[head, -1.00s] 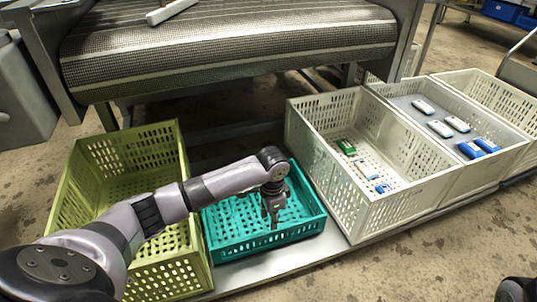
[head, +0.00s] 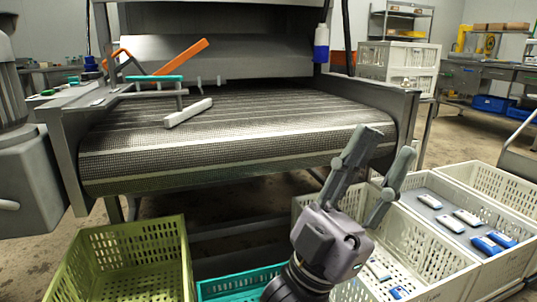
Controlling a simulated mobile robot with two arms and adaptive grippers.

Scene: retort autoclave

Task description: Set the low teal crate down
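The low teal crate (head: 238,283) shows only in part at the bottom edge of the head view, between the olive green crate and the white crates.
An olive green crate (head: 120,260) stands left of the teal one. White crates (head: 432,248) stand to the right, with several blue and white items inside. A mesh conveyor belt (head: 225,150) lies behind, carrying a pale bar (head: 188,112).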

